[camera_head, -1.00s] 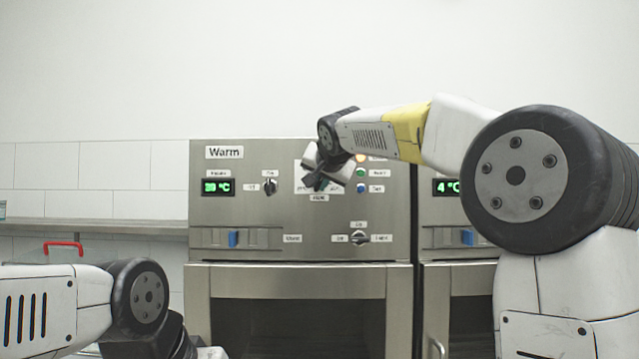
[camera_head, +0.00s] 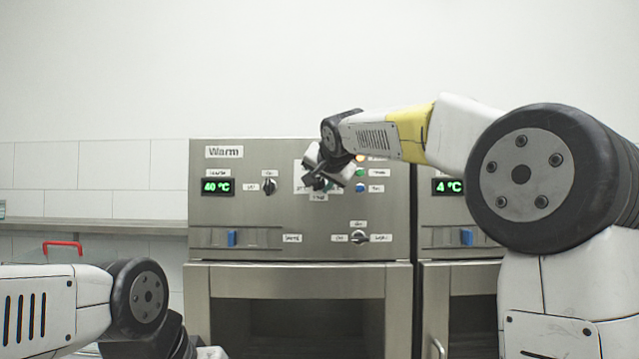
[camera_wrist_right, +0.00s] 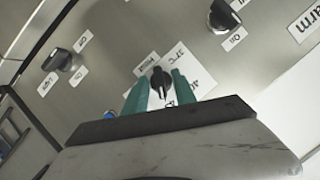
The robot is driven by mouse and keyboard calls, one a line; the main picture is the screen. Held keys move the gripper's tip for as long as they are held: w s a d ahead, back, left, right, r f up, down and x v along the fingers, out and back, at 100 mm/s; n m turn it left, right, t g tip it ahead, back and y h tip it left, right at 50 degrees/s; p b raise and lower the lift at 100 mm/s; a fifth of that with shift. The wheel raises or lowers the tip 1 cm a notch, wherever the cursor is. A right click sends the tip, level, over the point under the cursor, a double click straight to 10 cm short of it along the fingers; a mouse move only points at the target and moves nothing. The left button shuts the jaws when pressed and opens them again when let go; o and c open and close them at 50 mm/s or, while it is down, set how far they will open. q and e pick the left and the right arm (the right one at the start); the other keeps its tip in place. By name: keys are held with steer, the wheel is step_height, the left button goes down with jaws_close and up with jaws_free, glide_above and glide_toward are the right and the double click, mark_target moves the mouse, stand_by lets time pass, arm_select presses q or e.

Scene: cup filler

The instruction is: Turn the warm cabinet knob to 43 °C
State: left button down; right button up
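The warm cabinet (camera_head: 300,235) is a steel front labelled "Warm". Its green display (camera_head: 218,187) reads 40 °C. My right gripper (camera_head: 322,184) is at the temperature knob, which it mostly hides in the head view. In the right wrist view the black knob (camera_wrist_right: 160,82) sits on a white dial plate (camera_wrist_right: 190,78) with a "37°C" mark. The green fingers of my right gripper (camera_wrist_right: 160,90) lie on either side of the knob, close against it. My left arm shows at the lower left, but its gripper is out of the picture.
Two other black knobs, an upper one (camera_head: 269,186) and a lower one (camera_head: 360,237), are on the same panel. Coloured lights sit right of the gripper. A second cabinet (camera_head: 450,215) showing 4 °C stands to the right. A shelf (camera_head: 95,226) runs along the left wall.

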steer(key=v, duration=0.7)
steer(key=shift+s, duration=0.35)
steer(key=shift+d+r, duration=0.1)
steer(key=shift+d, duration=0.05)
steer(key=s+d+f+n+g+h, duration=0.1)
steer(key=s+d+f+g, duration=0.1)
steer(key=s+d+f, duration=0.5)
steer(key=s+d+f+n+g, duration=0.1)
steer(key=s+d+f+g, duration=0.15)
steer(key=s+f, duration=0.45)
steer(key=s+d+f+n+g, duration=0.1)
steer(key=s+f, duration=0.6)
steer(key=f, duration=0.3)
steer(key=s+d+f+n+g, duration=0.1)
steer(key=s+f+g, duration=0.1)
steer(key=s+f, duration=0.5)
step_height(320, 180, down, 4)
steer(key=shift+s+d+f+n, duration=0.1)
steer(key=shift+s+d+n, duration=0.2)
steer(key=shift+s+d, duration=0.1)
